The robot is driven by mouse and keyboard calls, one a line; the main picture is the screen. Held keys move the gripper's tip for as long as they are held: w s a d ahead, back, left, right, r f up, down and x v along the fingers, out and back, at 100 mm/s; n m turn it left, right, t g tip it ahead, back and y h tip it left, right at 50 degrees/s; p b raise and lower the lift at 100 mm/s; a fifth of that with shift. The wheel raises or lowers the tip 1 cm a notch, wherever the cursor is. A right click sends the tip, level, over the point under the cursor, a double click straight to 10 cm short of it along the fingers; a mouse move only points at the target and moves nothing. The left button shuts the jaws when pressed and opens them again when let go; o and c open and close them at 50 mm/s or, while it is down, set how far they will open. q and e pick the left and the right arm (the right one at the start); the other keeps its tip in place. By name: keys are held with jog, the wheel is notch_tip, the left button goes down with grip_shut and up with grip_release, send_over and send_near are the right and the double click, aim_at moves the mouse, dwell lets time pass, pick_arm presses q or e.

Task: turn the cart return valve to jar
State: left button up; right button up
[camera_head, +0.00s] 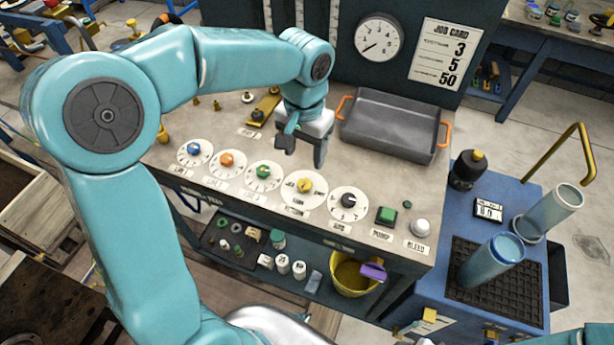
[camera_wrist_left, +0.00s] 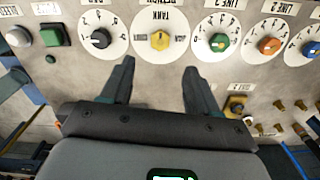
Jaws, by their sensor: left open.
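The return valve is a yellow knob (camera_head: 305,186) on a white round dial on the grey bench top, between the green knob and the black knob. It also shows in the left wrist view as a yellow knob (camera_wrist_left: 160,40), with TANK readable on its dial; the other dial words are too small to read surely. My left gripper (camera_head: 303,152) points down behind the dial row, open and empty. In the left wrist view its two fingers (camera_wrist_left: 158,70) are spread apart, with the yellow knob just beyond the gap between their tips. They do not touch it.
Blue, orange and green line knobs (camera_head: 263,171) stand to the left; a black knob (camera_head: 348,201), a green button (camera_head: 386,215) and a white button (camera_head: 420,228) to the right. A grey tray (camera_head: 390,128) with orange handles lies behind. A blue cart (camera_head: 455,215) with clear cylinders stands right.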

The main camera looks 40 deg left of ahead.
aim_at(305, 183)
pick_arm(q)
notch_tip(305, 183, down, 10)
jog(key=shift+s+r, duration=0.1)
jog(key=shift+s, duration=0.05)
jog(key=c, duration=1)
